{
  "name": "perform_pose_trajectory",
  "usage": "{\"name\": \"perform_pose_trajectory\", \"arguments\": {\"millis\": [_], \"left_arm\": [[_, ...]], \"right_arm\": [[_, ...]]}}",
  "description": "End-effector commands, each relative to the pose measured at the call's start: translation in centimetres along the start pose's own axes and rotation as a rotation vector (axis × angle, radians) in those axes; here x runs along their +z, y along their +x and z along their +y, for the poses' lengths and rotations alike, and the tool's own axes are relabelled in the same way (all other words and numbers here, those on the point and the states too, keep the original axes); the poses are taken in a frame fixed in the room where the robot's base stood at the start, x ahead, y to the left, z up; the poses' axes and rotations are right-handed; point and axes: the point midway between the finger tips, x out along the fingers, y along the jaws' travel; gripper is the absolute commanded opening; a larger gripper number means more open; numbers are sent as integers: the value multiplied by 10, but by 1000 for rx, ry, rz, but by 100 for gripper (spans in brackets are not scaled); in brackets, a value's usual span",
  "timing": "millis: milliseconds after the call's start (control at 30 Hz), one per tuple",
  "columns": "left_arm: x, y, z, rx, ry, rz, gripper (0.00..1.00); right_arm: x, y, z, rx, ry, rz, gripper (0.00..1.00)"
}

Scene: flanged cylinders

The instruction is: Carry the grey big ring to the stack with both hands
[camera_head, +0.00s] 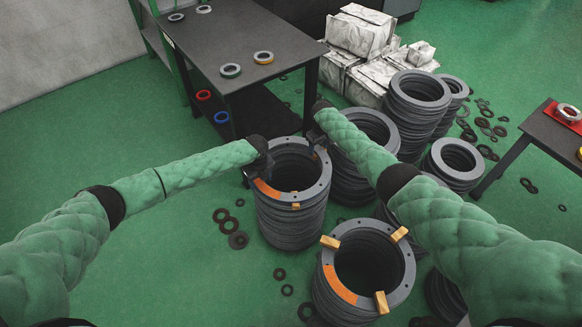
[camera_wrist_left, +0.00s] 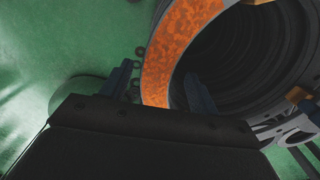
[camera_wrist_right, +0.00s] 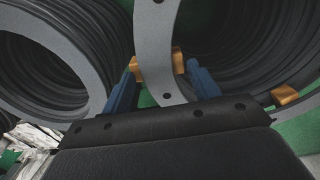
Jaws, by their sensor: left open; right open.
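A grey big ring (camera_head: 312,190) with an orange patch lies on top of the middle stack of dark rings (camera_head: 290,225), with small wooden blocks at it. My left gripper (camera_head: 262,166) is open at the ring's left side; in the left wrist view its fingers stand either side of the orange part of the rim (camera_wrist_left: 178,45). My right gripper (camera_head: 317,142) is open at the far right side; in the right wrist view the grey rim (camera_wrist_right: 155,35) passes between its fingers, near a wooden block (camera_wrist_right: 160,67). Contact cannot be told. A nearer stack (camera_head: 325,300) has a grey, orange-patched top with three wooden blocks.
More ring stacks (camera_head: 418,90) stand behind and to the right. A dark table (camera_head: 230,45) with small rings is at the back left, and another table (camera_head: 550,135) at the right. Wrapped white bundles (camera_head: 358,32) lie behind. Small dark rings (camera_head: 238,240) lie on the green floor.

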Motion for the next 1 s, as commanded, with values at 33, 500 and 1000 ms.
{"name": "perform_pose_trajectory", "arguments": {"millis": [33, 500, 1000], "left_arm": [[0, 1, 0, 0, 0, 0, 61], [0, 2, 0, 0, 0, 0, 26], [1, -1, -1, -2, 0, -1, 0]], "right_arm": [[0, 1, 0, 0, 0, 0, 61], [0, 2, 0, 0, 0, 0, 26], [-2, -2, 1, 1, -1, 3, 0]]}}
